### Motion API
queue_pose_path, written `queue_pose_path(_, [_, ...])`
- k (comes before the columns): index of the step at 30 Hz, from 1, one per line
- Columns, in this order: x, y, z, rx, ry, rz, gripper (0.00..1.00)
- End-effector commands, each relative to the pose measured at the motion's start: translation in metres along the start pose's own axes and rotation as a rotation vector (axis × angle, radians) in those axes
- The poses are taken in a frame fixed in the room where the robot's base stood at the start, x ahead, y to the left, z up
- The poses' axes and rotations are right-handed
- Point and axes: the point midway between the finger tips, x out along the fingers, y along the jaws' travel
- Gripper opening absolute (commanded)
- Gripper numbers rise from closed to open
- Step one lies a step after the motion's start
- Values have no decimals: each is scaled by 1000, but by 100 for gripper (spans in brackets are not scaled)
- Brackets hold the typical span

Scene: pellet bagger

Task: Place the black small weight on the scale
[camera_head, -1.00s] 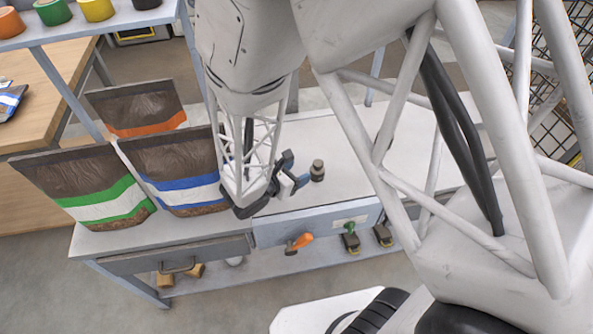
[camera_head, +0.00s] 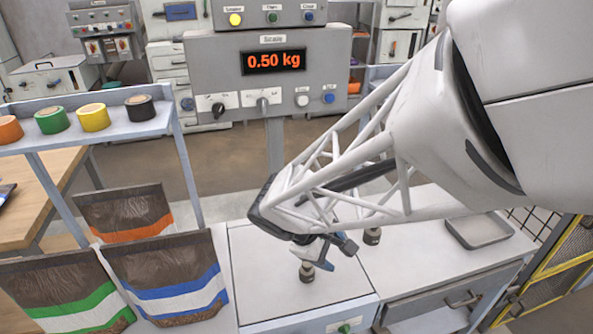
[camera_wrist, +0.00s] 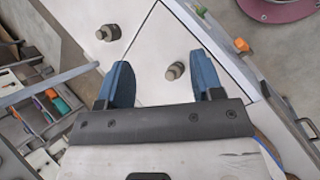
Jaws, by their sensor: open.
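One small dark weight (camera_head: 307,272) stands upright on the white plate (camera_head: 262,295) below the grey display box. It also shows in the wrist view (camera_wrist: 175,70), ahead of and between the fingers. A second, similar weight (camera_head: 372,236) stands on the counter to the right, across a seam; the wrist view shows it at upper left (camera_wrist: 108,32). Their exact shades are hard to tell. My gripper (camera_head: 338,251) is open and empty, just above and beside the first weight. Its two blue fingers show apart in the wrist view (camera_wrist: 161,72). The scale display (camera_head: 273,61) reads 0.50 kg.
Bags with green (camera_head: 60,298), blue (camera_head: 168,277) and orange (camera_head: 124,214) bands stand at left. A shelf (camera_head: 90,133) above holds several tape rolls. A shallow metal tray (camera_head: 478,231) lies at right, near yellow-framed mesh (camera_head: 558,262).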

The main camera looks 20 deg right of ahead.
Motion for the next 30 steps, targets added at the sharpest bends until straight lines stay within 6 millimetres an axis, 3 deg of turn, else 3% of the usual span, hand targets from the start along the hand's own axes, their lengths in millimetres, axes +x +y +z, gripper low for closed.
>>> queue_pose_path(6, [-38, -2, 46, 333, 158, -181, 61])
queue_pose_path(15, [-90, -10, 92, 713, 375, -397, 61])
queue_pose_path(21, [-107, -13, 104, 826, 449, -465, 61])
queue_pose_path(30, [-110, -13, 105, 842, 460, -477, 61])
